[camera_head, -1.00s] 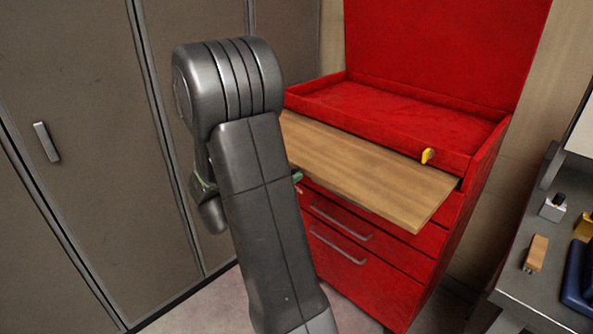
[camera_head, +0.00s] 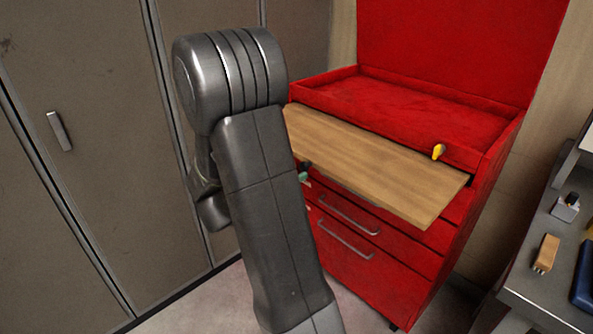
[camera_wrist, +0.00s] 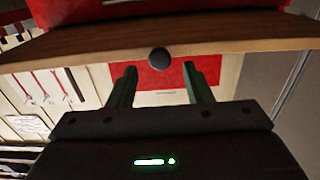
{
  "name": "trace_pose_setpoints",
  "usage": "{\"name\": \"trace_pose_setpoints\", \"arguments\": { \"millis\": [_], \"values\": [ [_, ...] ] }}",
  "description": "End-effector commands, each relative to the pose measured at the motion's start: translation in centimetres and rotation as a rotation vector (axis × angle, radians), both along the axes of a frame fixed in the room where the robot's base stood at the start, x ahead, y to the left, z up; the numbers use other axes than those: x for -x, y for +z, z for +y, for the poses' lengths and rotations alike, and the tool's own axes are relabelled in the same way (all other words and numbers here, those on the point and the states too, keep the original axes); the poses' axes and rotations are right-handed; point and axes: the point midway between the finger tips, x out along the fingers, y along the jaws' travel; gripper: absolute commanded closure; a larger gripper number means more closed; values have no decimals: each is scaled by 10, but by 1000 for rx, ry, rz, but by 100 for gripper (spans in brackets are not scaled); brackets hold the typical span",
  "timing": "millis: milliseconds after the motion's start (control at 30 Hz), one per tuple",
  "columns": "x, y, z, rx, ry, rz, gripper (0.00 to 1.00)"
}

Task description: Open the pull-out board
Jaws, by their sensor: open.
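The pull-out board (camera_head: 385,170) is a flat wooden shelf that sticks out of the front of the red cabinet (camera_head: 400,105), below its top tray. In the wrist view the board's front edge (camera_wrist: 230,46) runs across the upper part, with a round dark knob (camera_wrist: 159,59) on it. My gripper (camera_wrist: 160,78) is open, with its two green fingers apart and the knob between and just beyond their tips. No contact with the knob shows. In the head view my arm hides the board's left end, and only a bit of green finger (camera_head: 304,172) shows.
Drawers with bar handles (camera_head: 345,240) lie below the board. A yellow key-like piece (camera_head: 438,151) sits on the cabinet's front lip. A grey bench (camera_head: 540,285) with small items stands at right. Tall grey lockers (camera_head: 80,150) stand at left. Some floor is clear between.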

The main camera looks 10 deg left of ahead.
Motion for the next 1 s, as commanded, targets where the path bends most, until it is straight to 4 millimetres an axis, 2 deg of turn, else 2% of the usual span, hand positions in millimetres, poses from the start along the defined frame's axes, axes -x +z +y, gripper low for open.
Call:
{"name": "trace_pose_setpoints", "arguments": {
  "millis": [300,500,700,1000],
  "values": [
    [54,0,41,-1,6,-1,55],
    [78,0,58,0,3,0,55],
    [89,0,65,0,1,0,55],
    [90,0,66,0,0,0,55]
  ]
}}
